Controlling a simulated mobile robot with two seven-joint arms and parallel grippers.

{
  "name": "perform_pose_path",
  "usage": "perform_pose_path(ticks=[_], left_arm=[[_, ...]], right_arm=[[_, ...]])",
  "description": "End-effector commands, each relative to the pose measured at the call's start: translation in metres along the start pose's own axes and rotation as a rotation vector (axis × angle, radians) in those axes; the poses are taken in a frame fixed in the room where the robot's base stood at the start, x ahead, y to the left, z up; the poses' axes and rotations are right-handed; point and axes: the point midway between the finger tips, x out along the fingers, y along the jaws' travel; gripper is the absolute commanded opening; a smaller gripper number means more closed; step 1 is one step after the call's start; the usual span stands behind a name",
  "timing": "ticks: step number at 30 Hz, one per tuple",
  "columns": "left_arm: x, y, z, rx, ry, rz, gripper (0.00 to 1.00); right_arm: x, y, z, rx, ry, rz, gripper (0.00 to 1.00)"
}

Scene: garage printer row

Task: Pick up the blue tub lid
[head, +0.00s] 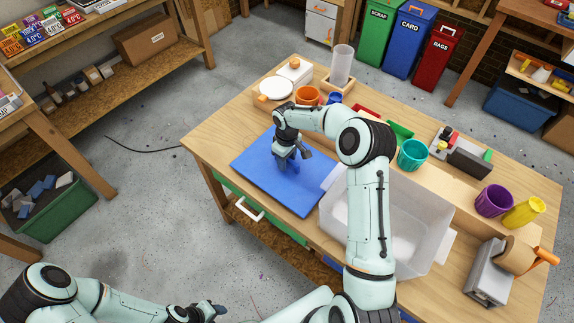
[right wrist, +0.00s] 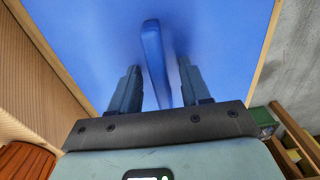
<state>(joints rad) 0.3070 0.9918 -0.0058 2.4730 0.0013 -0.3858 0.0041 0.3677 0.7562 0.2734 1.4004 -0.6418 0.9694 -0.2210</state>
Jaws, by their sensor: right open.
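The blue tub lid (head: 262,190) lies flat on the wooden workbench, left of the clear tub (head: 422,240). In the right wrist view the lid (right wrist: 225,40) fills most of the picture, with a raised blue handle bar (right wrist: 153,50) standing on it. My right gripper (head: 289,166) is over the lid, pointing down. Its open fingers (right wrist: 158,85) are on either side of the handle's near part, with gaps visible on both sides. In the head view the gripper mostly hides the handle. My left gripper (head: 212,310) is low at the bottom, away from the bench; its jaw opening is unclear.
Cups, including teal (head: 412,154), purple (head: 493,200) and yellow (head: 525,211) ones, stand along the bench's right part. A clear cylinder (head: 342,65) and a white round item (head: 276,88) stand at the back. A tape dispenser (head: 491,274) is at the near right corner.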

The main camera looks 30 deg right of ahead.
Motion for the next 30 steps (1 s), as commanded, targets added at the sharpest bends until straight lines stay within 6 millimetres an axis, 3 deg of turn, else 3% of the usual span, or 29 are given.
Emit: perform_pose_path(ticks=[5,10,23,30], left_arm=[[0.000,0.000,0.000,0.000,-0.001,0.000,0.47],[0.000,0.000,0.001,0.000,-0.001,0.000,0.47],[0.002,-0.002,0.003,-0.001,-0.003,-0.001,0.47],[0.004,-0.003,0.005,-0.002,-0.006,-0.002,0.47]], right_arm=[[0.001,0.000,0.000,0.000,0.000,0.000,0.47],[0.001,0.000,0.001,0.000,0.000,0.001,0.00],[-0.004,-0.001,-0.001,0.000,0.000,0.002,0.00],[-0.032,-0.002,-0.003,0.001,0.003,0.004,0.00]])
